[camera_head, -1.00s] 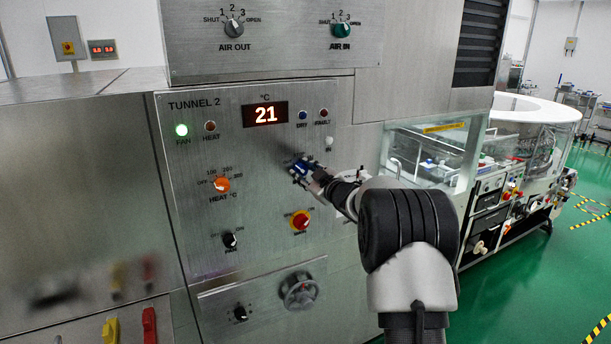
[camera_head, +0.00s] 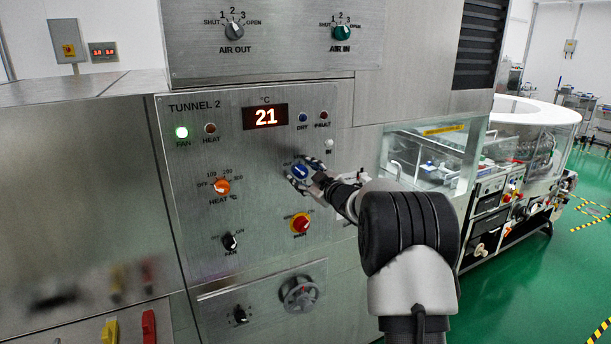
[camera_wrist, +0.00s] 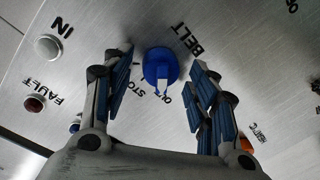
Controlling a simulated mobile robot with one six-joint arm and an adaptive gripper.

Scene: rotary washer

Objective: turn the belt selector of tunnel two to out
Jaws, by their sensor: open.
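The belt selector is a blue round knob with a white pointer (camera_head: 300,171) on the steel Tunnel 2 panel (camera_head: 262,225). In the wrist view the blue knob (camera_wrist: 159,62) sits below the BELT lettering, its white pointer towards the bottom of the picture. STOP lettering is beside it; the other position label is only partly readable. My gripper (camera_head: 302,176) is at the knob, and in the wrist view my gripper (camera_wrist: 160,80) is open, one finger on each side of the knob, with visible gaps. I cannot tell the fingertips' distance from the panel.
An orange heat knob (camera_head: 222,186), a red-and-yellow switch (camera_head: 300,223) and a black fan knob (camera_head: 230,241) are close by on the panel. A handwheel (camera_head: 299,292) is lower down. Green floor is free at the right.

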